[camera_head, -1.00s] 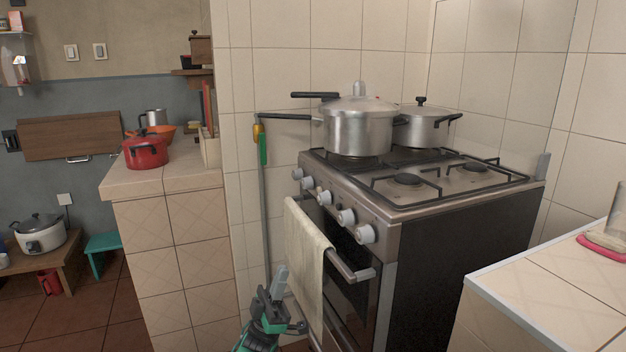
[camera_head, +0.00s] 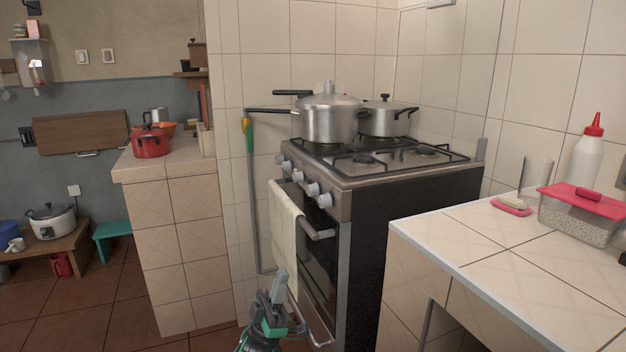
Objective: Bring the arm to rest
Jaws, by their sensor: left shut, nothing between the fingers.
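My left gripper (camera_head: 279,287) shows at the bottom middle of the head view, with its grey fingers pointing up and together. It is shut and empty. It is in front of the stove (camera_head: 400,215), near the lower end of the cream towel (camera_head: 287,232) on the oven handle. I cannot tell whether there is a gap between gripper and towel. My right gripper is out of view.
A pressure cooker (camera_head: 330,122) and a pot (camera_head: 384,119) stand on the stove. The tiled counter (camera_head: 470,240) at the right holds a red-lidded container (camera_head: 578,222) and a white bottle (camera_head: 586,160). A red pot (camera_head: 150,143) is on the left counter. Floor (camera_head: 95,305) is open at lower left.

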